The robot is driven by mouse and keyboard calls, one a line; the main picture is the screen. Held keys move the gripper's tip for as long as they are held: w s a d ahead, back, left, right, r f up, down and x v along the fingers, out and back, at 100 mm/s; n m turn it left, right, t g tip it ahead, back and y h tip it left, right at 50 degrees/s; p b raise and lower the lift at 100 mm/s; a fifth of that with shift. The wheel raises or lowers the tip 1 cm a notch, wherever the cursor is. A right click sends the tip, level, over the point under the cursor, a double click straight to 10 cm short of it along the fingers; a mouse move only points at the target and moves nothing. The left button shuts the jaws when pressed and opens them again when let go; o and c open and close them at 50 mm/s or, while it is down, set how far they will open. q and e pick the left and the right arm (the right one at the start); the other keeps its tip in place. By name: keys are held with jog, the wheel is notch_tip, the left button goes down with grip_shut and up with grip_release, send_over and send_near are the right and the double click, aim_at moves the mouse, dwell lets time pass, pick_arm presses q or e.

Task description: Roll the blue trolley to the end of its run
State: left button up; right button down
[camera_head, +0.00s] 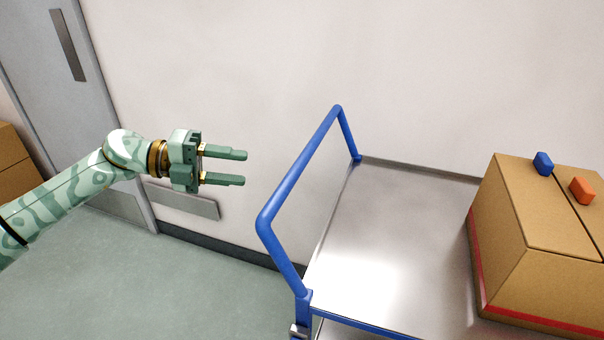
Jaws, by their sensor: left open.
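The blue trolley stands at the right, with a bare metal deck (385,245) and a blue push handle (299,165) rising at its left end. Its lower part and far right end are out of frame. My left gripper (245,168) is open and empty, with its two fingers pointing right toward the handle. A gap shows between the fingertips and the handle bar, and they do not touch. My right gripper is not in view.
A cardboard box (500,235) rests on the deck, with a small blue block (543,163) and an orange block (581,190) on top. A wall runs behind the trolley. A grey door (60,70) and brown boxes (12,165) are at the left. Green floor (150,290) is clear.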

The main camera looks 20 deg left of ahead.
pick_arm(q)
jog(key=b+x, duration=0.2)
jog(key=x, duration=1.1)
jog(key=shift+d+f, duration=0.15)
jog(key=shift+d, duration=0.1)
jog(key=shift+w, duration=0.1)
jog(key=shift+c, duration=0.9)
grip_shut()
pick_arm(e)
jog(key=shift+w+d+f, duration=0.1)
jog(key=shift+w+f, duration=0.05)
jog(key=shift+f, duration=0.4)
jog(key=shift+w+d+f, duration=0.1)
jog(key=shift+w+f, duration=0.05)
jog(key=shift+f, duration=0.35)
